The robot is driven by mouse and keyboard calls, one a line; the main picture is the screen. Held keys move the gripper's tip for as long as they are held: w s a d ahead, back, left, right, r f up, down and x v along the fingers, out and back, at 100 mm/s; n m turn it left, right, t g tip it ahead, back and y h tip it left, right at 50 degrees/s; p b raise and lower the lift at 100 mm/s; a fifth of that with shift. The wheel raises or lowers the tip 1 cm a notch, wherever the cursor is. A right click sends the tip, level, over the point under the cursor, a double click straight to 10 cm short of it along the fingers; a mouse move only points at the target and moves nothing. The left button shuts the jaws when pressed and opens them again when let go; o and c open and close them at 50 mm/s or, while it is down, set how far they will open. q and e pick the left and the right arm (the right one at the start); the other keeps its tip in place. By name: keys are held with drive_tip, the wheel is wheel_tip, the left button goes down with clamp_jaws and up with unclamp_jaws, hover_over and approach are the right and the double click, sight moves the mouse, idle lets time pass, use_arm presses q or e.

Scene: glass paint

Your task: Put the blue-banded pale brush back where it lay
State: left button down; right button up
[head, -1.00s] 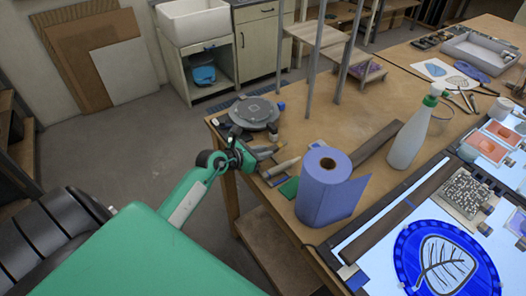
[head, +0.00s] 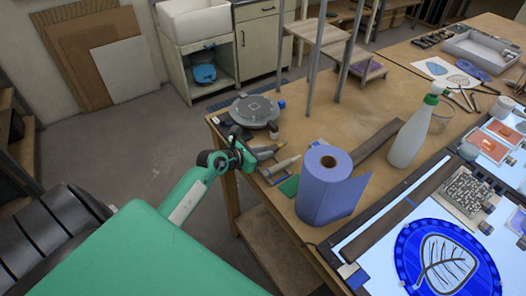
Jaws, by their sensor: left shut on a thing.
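My left gripper (head: 246,153) is at the table's left edge, shut on a slim thing that I take to be the blue-banded pale brush. The fingers hide most of it, and its blue band cannot be made out. A grey thing with a yellowish end (head: 267,151) shows just right of the fingers. A pale, pointed tool (head: 283,166) lies just beyond and below it, near a small blue piece. I cannot tell whether the held thing touches the table. My right gripper is not in view.
A round dark turntable (head: 254,111) stands just behind the gripper. A blue paper roll (head: 328,190) stands to the right, with a green pad (head: 289,186) beside it. A spray bottle (head: 409,137) and a lit panel with blue glass (head: 448,262) are farther right.

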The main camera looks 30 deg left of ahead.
use_arm(q)
drive_tip(key=shift+f, duration=0.1)
drive_tip(key=c, duration=1.3)
unclamp_jaws()
drive_tip(key=shift+o, duration=0.5)
drive_tip(key=shift+s, duration=0.1)
drive_tip(key=b+v, duration=0.4)
drive_tip(key=v, duration=0.9)
drive_tip(key=shift+s, duration=0.25)
drive_tip(key=shift+a, duration=0.15)
